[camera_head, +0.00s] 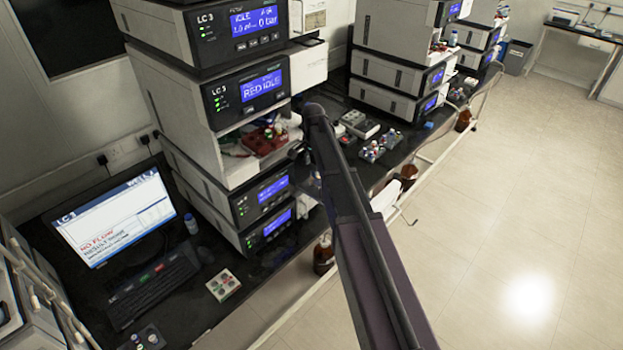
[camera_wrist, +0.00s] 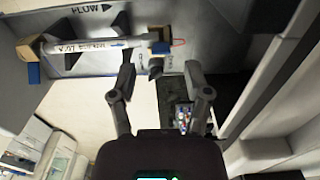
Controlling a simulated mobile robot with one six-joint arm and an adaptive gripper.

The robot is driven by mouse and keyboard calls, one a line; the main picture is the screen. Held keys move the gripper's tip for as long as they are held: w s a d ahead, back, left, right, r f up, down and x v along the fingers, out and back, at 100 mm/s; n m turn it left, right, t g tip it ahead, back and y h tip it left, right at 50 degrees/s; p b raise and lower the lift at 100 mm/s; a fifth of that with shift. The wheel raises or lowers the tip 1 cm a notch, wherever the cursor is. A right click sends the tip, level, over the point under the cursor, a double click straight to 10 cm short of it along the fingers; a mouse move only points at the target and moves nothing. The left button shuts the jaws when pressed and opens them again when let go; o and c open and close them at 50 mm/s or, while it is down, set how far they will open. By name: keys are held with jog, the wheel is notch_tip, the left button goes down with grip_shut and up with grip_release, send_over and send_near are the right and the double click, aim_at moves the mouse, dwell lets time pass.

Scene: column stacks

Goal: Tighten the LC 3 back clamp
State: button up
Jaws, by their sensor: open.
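The LC 3 stack (camera_head: 215,110) stands at the left in the head view, its bay (camera_head: 240,165) open. In the wrist view, a labelled pale column (camera_wrist: 90,46) lies across a grey panel marked FLOW. One clamp with tan and blue parts (camera_wrist: 160,47) holds its right end; another, also tan and blue (camera_wrist: 33,73), is at its left end. I cannot tell which is the back clamp. A dark knob (camera_wrist: 155,66) shows below the right clamp. My gripper (camera_wrist: 160,72) is open, its fingertips either side of that knob with nothing visibly gripped. The gripper is hidden in the head view.
LC 3 modules stand above and below the bay. A monitor (camera_head: 118,215) and keyboard (camera_head: 150,288) are on the bench at left. Bottle trays (camera_head: 380,146) and other stacks (camera_head: 395,75) are beyond my arm. The floor at right is clear.

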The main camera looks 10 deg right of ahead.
aim_at(313, 173)
jog(key=shift+f+b, duration=2.05)
jog(key=shift+f, duration=0.3)
